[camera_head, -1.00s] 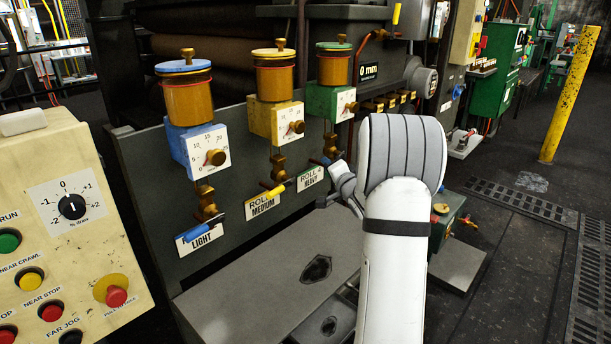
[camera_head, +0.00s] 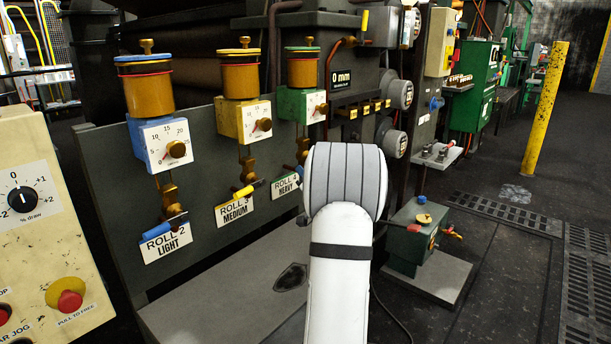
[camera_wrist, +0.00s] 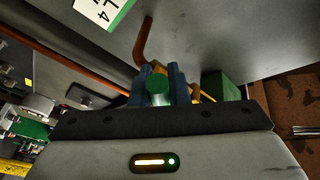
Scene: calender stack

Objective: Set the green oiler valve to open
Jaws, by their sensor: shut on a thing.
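The green oiler (camera_head: 291,106) is the rightmost of three oilers on the dark panel, with an amber reservoir and a white dial. Its brass valve (camera_head: 302,148) hangs below it, above the ROLL 4 HEAVY label (camera_head: 287,185). My arm hides much of the valve area in the head view. In the wrist view, my gripper (camera_wrist: 163,85) has its two blue fingers closed on the green-tipped valve handle (camera_wrist: 158,88). The handle's full angle cannot be told. A corner of the label (camera_wrist: 100,10) shows at the top of the wrist view.
The blue oiler (camera_head: 152,146) and yellow oiler (camera_head: 230,122) stand to the left, with blue and yellow handles by their labels. A control box (camera_head: 40,220) is at left front. A small green box unit (camera_head: 410,235) stands on the floor right of my arm. Open floor lies right.

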